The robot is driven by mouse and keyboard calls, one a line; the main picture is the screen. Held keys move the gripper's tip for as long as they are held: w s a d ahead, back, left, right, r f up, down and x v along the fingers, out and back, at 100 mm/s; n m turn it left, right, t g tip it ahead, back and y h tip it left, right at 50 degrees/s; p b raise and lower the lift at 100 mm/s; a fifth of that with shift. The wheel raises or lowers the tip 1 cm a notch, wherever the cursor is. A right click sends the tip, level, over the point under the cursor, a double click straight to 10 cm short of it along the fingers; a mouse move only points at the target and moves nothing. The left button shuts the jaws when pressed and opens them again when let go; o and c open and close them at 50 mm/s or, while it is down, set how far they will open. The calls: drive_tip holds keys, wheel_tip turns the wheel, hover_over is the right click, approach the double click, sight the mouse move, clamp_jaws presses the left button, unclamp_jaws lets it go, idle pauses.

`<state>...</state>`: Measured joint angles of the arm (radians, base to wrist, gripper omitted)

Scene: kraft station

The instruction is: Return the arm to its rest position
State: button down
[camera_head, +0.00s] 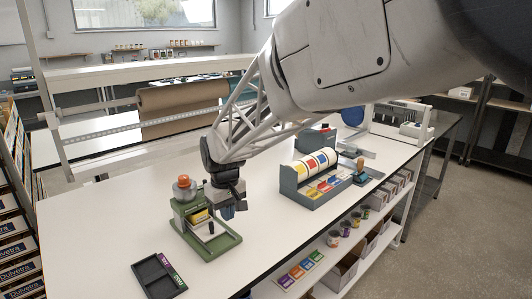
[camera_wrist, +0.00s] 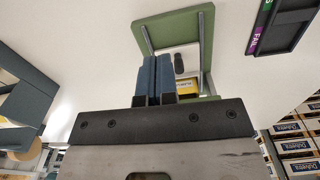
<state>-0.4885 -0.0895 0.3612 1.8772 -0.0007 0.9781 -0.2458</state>
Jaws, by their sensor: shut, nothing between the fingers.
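My arm reaches in from the upper right of the head view. My gripper (camera_head: 229,211) points down over the white table, at the right side of a green press-like fixture (camera_head: 216,243) with an orange-red knob. In the wrist view, the blue fingers of my gripper (camera_wrist: 154,62) are together with nothing between them. The fixture's green frame (camera_wrist: 187,30) lies beyond the fingertips there, with a yellow label and a dark handle inside it. Whether my gripper touches the fixture cannot be told.
A black tray (camera_head: 155,280) with a PASS and FAIL strip lies at the front left. A grey-blue rack (camera_head: 294,187) with coloured label rolls stands to the right, a stamp (camera_head: 361,173) beyond it. A brown paper roll (camera_head: 183,97) is behind. Bare table lies between fixture and rack.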

drive_tip(key=s+d+r+m+t, duration=0.1)
drive_tip(key=s+d+r+m, duration=0.2)
drive_tip(key=s+d, duration=0.85)
drive_tip(key=s+d+r+m+t, duration=0.1)
drive_tip(key=s+d+r+m, duration=0.2)
drive_tip(key=s+d, duration=0.85)
drive_tip(key=s+d+f+m, duration=0.1)
drive_tip(key=s+d+m, duration=0.1)
drive_tip(key=s+d, duration=0.3)
drive_tip(key=d, duration=0.3)
drive_tip(key=shift+s+d+f+m, duration=0.15)
drive_tip(key=shift+s+f+m, duration=0.15)
drive_tip(key=shift+s+f, duration=0.1)
